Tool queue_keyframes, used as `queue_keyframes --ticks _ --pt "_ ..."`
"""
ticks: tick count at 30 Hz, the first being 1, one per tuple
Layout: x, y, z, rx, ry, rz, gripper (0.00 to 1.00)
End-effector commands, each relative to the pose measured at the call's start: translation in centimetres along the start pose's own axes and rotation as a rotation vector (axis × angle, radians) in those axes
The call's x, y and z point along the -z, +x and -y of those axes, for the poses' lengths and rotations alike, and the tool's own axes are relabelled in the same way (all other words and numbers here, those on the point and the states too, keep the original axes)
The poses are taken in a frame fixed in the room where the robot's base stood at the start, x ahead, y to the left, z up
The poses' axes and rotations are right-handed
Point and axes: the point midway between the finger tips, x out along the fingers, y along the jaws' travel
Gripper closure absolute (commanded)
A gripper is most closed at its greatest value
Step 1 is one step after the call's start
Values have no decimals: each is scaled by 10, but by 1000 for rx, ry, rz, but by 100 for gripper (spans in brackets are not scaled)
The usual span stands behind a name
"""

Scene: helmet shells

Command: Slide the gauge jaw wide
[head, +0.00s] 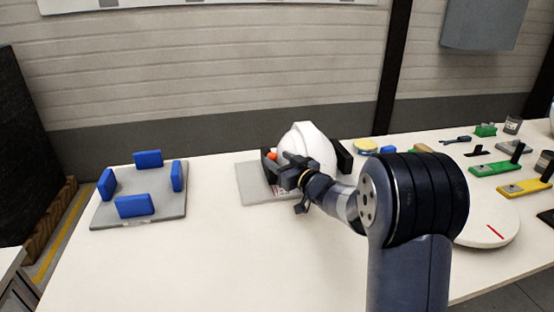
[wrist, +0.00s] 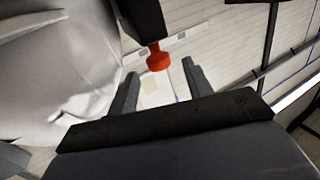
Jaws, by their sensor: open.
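The gauge (head: 250,196) is a grey plate near the middle of the table, with dark upright jaws. The left dark jaw (head: 267,164) carries a red-orange knob (head: 272,156), and the right dark jaw (head: 344,158) stands on the far side. A white helmet shell (head: 308,146) sits between the jaws. My gripper (head: 283,170) is at the left jaw, close to the knob. In the wrist view, my gripper's fingers (wrist: 158,88) are apart, and the red knob (wrist: 159,57) shows between and beyond their tips. I cannot tell whether they touch it.
A grey plate (head: 140,212) with several blue blocks lies at the left. A white round disc (head: 487,225) with a red mark lies at the right. Green and yellow tools (head: 497,168) and small items lie at the back right. The table front left is clear.

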Motion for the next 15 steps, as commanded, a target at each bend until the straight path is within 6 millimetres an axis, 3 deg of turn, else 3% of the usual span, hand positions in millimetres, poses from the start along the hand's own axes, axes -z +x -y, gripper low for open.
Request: queue_keyframes --ticks 6,15 --pt "0 16 0 0 1 0 52" --pt "0 17 0 0 1 0 54"
